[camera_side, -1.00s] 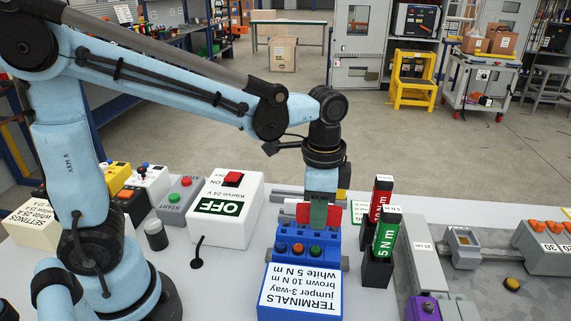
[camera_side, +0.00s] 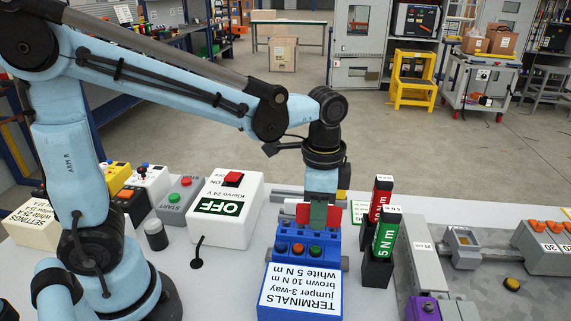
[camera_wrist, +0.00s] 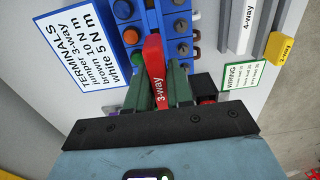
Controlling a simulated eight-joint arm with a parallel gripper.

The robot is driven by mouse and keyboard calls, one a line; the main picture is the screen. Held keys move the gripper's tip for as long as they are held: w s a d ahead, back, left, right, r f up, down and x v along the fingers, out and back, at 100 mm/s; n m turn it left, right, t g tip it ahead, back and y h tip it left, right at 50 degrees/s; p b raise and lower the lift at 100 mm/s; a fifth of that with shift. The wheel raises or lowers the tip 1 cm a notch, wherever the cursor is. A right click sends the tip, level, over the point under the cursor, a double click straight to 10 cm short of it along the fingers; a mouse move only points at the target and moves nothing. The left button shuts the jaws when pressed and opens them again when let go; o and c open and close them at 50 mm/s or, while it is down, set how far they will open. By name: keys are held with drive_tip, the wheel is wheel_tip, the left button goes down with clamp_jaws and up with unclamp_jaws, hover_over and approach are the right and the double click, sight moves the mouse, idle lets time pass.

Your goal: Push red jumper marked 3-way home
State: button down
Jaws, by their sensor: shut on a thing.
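The red jumper marked 3-way (camera_wrist: 154,65) is held between the green fingers of my gripper (camera_wrist: 161,88) in the wrist view. In the side view my gripper (camera_side: 319,215) is shut on the red jumper (camera_side: 334,213), whose ends show on both sides of the fingers. The blue terminal block (camera_side: 333,262) stands directly below and in front of it, with coloured round screws on its face. It also shows in the wrist view (camera_wrist: 152,14), with the jumper's far end over it. How deep the jumper sits in the block is hidden.
A white box with an OFF sign (camera_side: 222,207) stands left of the block. In the wrist view a white 4-way piece (camera_wrist: 245,25) and a yellow 2-way piece (camera_wrist: 280,48) lie right.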

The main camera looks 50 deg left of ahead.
drive_tip(key=shift+f, duration=1.3)
idle(0.4)
drive_tip(key=c, duration=0.9)
unclamp_jaws()
wheel_tip(320, 180, up, 12)
drive_tip(key=shift+r, duration=0.1)
drive_tip(key=shift+s+a+f+n+t, duration=0.75)
drive_tip(key=shift+a+f+n+t, duration=0.45)
drive_tip(key=shift+a+n, duration=0.25)
drive_tip(key=shift+s+a+f+n+t, duration=0.8)
drive_tip(key=shift+a+f+n+t, duration=0.45)
drive_tip(key=shift+n, duration=0.3)
drive_tip(key=shift+s+a+f+n+t, duration=0.75)
drive_tip(key=shift+a+f+n+t, duration=0.4)
drive_tip(key=shift+a+n, duration=0.3)
